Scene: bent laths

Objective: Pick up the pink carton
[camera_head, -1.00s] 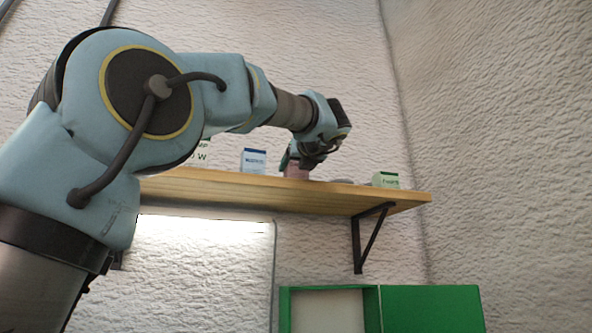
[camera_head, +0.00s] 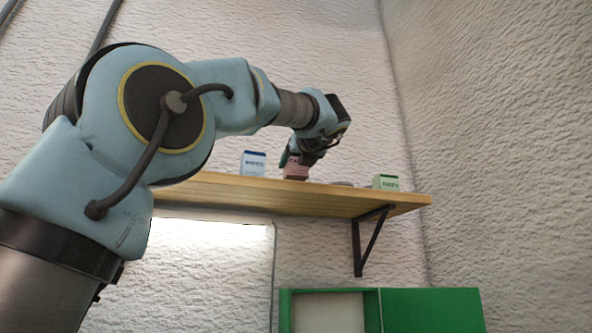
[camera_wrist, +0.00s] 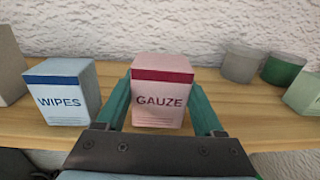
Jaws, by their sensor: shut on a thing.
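The pink carton (camera_wrist: 159,92), with a dark red band and the word GAUZE, stands upright on the wooden shelf in the wrist view. My gripper (camera_wrist: 161,108) has its green fingers along the carton's left and right sides and is shut on it. In the head view my gripper (camera_head: 296,160) reaches down to the shelf from above, and the pink carton (camera_head: 296,172) shows partly under it. I cannot tell whether the carton's base is clear of the shelf.
A white and blue WIPES carton (camera_wrist: 64,92) stands close on the left. A grey tub (camera_wrist: 241,65), a green tub (camera_wrist: 282,69) and a pale green carton (camera_head: 386,182) stand to the right on the shelf (camera_head: 240,190). A green cabinet (camera_head: 432,308) is below.

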